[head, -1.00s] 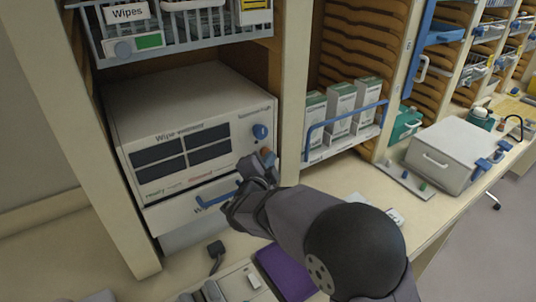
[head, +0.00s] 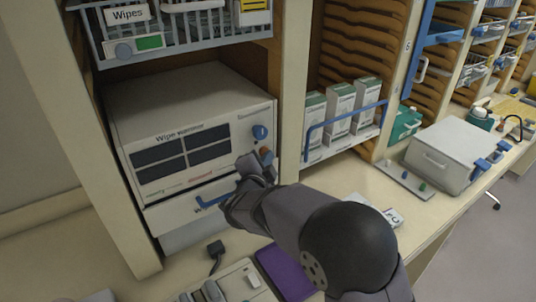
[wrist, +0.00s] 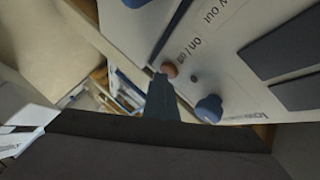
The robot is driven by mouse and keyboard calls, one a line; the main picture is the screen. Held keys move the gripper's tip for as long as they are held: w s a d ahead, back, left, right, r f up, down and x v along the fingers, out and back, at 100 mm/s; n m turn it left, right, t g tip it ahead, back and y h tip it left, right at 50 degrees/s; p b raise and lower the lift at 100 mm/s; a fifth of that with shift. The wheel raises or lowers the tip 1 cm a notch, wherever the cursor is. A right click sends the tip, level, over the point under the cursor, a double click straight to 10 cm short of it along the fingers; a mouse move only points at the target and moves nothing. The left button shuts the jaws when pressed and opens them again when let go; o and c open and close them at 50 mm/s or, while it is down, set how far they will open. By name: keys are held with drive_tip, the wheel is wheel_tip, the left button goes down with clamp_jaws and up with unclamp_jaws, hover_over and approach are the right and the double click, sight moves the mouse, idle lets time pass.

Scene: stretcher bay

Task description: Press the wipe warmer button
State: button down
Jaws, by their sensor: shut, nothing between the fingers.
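The wipe warmer (head: 190,108) is a white box on the shelf with dark window panels and a blue knob (head: 260,131). Its orange-brown button (head: 265,155) sits below the knob and shows in the wrist view (wrist: 169,70) beside an "On / off" label. My gripper (head: 247,163) is shut and empty in front of the warmer's panel, just left of the button in the head view. In the wrist view the fingertips (wrist: 160,78) lie right beside the button; I cannot tell whether they touch it. The blue knob also shows there (wrist: 209,108).
Below the panel is a drawer with a blue handle (head: 214,199), close to my gripper. A wire basket (head: 180,48) hangs above. Boxes behind a blue rail (head: 345,117) stand to the right. A purple item (head: 286,272) lies on the counter.

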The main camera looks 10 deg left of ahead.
drive_tip(key=shift+s+d+f, duration=0.1)
drive_tip(key=shift+s+d, duration=0.05)
drive_tip(key=shift+s, duration=0.1)
idle(0.6)
drive_tip(key=shift+s+d+b, duration=1.2)
drive_tip(key=shift+s+d, duration=0.85)
drive_tip(key=shift+d, duration=0.05)
drive_tip(key=s+d+f+n+g+y, duration=0.2)
drive_tip(key=s+d+f+n+g, duration=0.65)
drive_tip(key=d+f, duration=0.35)
drive_tip(key=s+d+f+n+g+h, duration=0.1)
drive_tip(key=s+d+f+g, duration=0.2)
drive_tip(key=s+d, duration=0.3)
drive_tip(key=s+d+f+n+g+h, duration=0.1)
drive_tip(key=s+d+f+n+g, duration=0.1)
drive_tip(key=s+d, duration=0.5)
drive_tip(key=s+f+g, duration=0.1)
drive_tip(key=s+g, duration=0.1)
drive_tip(key=s, duration=0.4)
drive_tip(key=shift+s, duration=0.3)
